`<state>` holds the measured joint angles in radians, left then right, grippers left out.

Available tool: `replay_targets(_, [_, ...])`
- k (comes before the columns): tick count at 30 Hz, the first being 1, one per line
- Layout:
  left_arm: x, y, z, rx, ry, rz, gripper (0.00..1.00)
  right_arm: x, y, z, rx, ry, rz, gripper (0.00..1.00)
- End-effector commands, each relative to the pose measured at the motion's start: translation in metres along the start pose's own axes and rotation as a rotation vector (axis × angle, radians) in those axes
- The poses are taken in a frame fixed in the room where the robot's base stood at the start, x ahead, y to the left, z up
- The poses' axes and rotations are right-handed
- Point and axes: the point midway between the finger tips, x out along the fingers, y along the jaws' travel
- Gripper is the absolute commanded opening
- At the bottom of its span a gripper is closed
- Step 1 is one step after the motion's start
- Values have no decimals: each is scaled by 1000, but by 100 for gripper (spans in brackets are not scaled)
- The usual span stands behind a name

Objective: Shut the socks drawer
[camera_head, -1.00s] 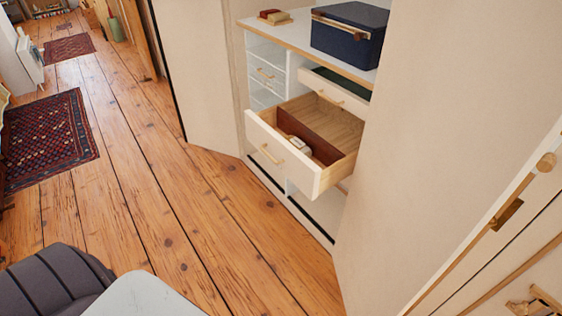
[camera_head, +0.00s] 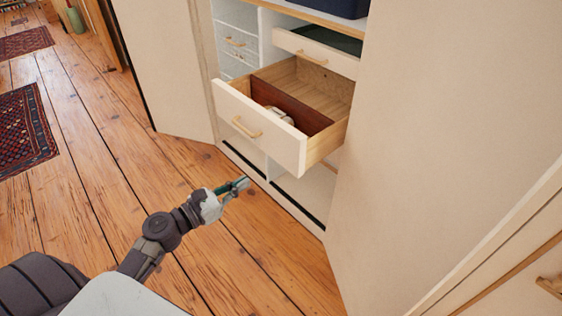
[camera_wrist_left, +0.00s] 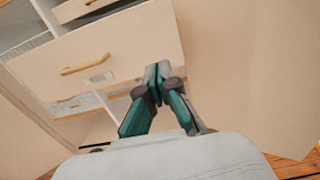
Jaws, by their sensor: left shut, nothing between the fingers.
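The open drawer (camera_head: 262,128) is pulled far out of the white cabinet in the head view. It has a cream front, a wooden handle (camera_head: 245,127), a dark red divider (camera_head: 290,108) and a small pale item (camera_head: 279,115) inside. I cannot tell whether that item is socks. My left gripper (camera_head: 243,182) is shut and empty, in front of and below the drawer front, apart from it. In the left wrist view the gripper (camera_wrist_left: 158,72) points toward a cream drawer front (camera_wrist_left: 130,48) with a wooden handle (camera_wrist_left: 85,64). My right gripper is not in view.
Another drawer (camera_head: 316,50) above stands slightly open. Small drawers (camera_head: 236,40) are at the left of the cabinet. A tall cream panel (camera_head: 430,110) stands close on the right. The wooden floor (camera_head: 110,150) in front is clear, with patterned rugs (camera_head: 22,130) at the left.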

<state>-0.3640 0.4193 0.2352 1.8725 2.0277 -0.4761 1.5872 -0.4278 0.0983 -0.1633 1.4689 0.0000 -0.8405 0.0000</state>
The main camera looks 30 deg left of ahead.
Motion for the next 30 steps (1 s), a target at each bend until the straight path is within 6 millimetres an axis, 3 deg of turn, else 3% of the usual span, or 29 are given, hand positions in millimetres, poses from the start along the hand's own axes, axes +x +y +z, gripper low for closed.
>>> replay_targets(5, [22,0,3,0,-4,-2,0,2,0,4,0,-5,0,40])
replay_targets(18, [112,1,2,2,-2,1,0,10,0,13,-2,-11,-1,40])
replay_targets(24, [133,1,1,1,-1,2,0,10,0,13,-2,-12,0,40])
replay_targets(30, [138,0,0,1,1,2,0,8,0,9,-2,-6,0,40])
